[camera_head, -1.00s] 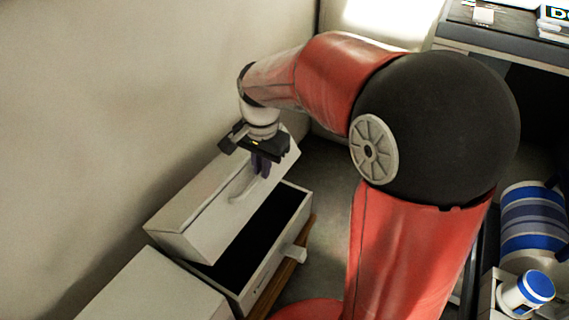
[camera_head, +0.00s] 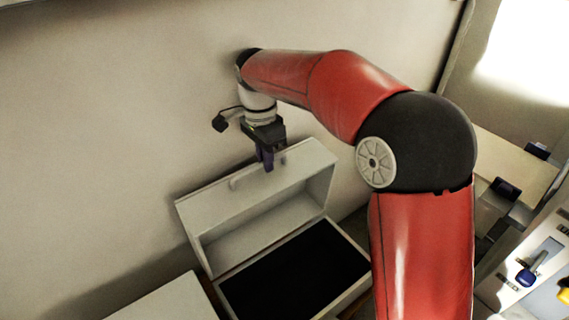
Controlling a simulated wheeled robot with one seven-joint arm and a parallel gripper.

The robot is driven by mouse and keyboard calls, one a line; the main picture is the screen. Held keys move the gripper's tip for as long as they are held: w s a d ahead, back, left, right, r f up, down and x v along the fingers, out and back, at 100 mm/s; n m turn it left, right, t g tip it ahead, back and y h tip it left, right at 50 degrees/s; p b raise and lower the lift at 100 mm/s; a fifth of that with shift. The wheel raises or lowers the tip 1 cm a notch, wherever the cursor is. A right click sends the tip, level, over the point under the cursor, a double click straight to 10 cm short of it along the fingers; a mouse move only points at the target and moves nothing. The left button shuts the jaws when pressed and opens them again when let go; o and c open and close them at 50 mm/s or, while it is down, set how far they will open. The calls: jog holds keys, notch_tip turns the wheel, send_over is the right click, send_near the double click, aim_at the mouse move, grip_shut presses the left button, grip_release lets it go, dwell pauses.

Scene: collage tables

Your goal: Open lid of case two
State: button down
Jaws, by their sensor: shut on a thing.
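A white case has its lid (camera_head: 262,200) raised steeply, leaning back toward the wall, with its hollow inner side showing. The case's lower box (camera_head: 352,258) is open, and its inside looks dark. My gripper (camera_head: 268,162) is at the lid's upper front edge, beside the curved handle (camera_head: 240,181), and is shut on the lid's handle; its fingers hide the right end of the handle.
Another white box top (camera_head: 170,302) is close on the left of the open case. A bare wall (camera_head: 110,120) stands behind the lid. At the right are a light table and a panel with a blue-handled item (camera_head: 526,276).

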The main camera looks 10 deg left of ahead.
jog(key=shift+w+a+f, duration=0.4)
jog(key=shift+w+a, duration=0.05)
jog(key=shift+a, duration=0.15)
jog(key=c, duration=1.5)
grip_release()
jog(key=shift+w+r, duration=0.1)
jog(key=r, duration=0.7)
jog(key=shift+w+a+r, duration=0.2)
jog(key=shift+w+r, duration=0.05)
jog(key=shift+r, duration=0.15)
